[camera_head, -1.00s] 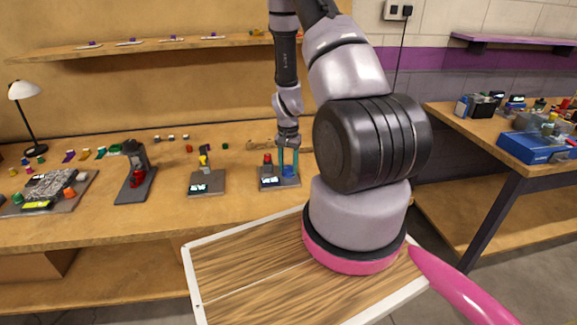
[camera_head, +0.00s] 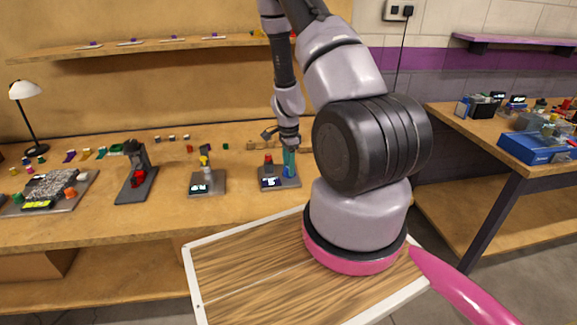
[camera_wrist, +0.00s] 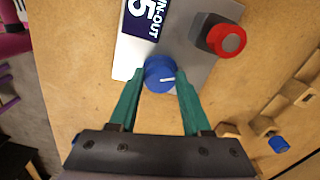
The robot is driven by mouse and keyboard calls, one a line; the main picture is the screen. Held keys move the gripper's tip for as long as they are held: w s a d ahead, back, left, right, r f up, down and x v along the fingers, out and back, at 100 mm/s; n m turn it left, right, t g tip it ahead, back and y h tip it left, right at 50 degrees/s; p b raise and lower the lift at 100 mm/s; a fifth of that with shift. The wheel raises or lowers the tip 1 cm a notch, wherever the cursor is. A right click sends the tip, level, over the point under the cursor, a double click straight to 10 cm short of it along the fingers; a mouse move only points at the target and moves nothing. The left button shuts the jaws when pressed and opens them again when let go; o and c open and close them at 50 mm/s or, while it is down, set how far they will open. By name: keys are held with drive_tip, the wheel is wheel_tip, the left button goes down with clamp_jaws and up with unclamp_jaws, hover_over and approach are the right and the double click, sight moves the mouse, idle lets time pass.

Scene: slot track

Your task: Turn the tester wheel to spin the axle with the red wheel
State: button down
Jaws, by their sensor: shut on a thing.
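The red wheel (camera_wrist: 226,40) is on a dark block on the same plate, upper right of the knob. In the head view the tester plate (camera_head: 292,183) stands on the bench; the fingers largely hide the blue knob there.
A similar plate with a yellow-topped part (camera_head: 205,162) stands left of the tester. A dark stand with a red part (camera_head: 138,181) is further left. Wooden pieces (camera_wrist: 264,126) and a small blue part (camera_wrist: 279,145) lie right of my gripper.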

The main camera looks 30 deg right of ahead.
drive_tip(key=shift+m, duration=0.5)
drive_tip(key=shift+c, duration=1.8)
unclamp_jaws()
wheel_tip(320, 180, up, 11)
